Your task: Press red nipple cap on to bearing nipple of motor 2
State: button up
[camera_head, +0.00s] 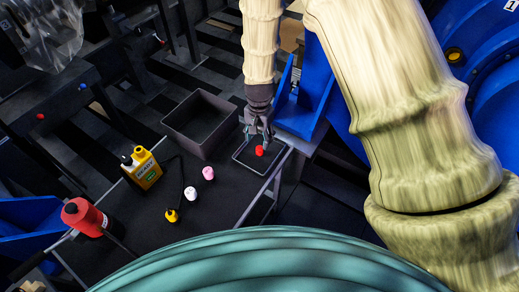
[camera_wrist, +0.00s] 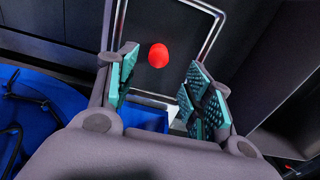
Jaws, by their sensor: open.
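The red nipple cap (camera_head: 259,150) lies in a shallow dark tray with a pale rim (camera_head: 241,163) at the right end of the dark table. It also shows in the wrist view (camera_wrist: 158,56), beyond and between my fingers. My gripper (camera_head: 259,136) points down over the tray; in the wrist view its teal-padded fingers (camera_wrist: 158,88) are open and empty, apart from the cap. Blue motor housings (camera_head: 487,75) show at the right, one marked 1. Motor 2 and its bearing nipple cannot be made out.
An open grey bin (camera_head: 200,105) stands left of the tray. A yellow bottle (camera_head: 142,168), a red bottle (camera_head: 85,217), a pink cap (camera_head: 208,173), a white cap (camera_head: 190,193) and a yellow cap (camera_head: 171,215) stand on the table. A blue bracket (camera_head: 306,95) rises behind the tray.

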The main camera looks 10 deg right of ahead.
aim_at(260, 148)
jog(key=shift+s+f+p, duration=0.1)
jog(key=shift+f+p, duration=0.25)
jog(key=shift+f, duration=2.45)
jog(key=shift+c, duration=0.4)
jog(key=c, duration=0.7)
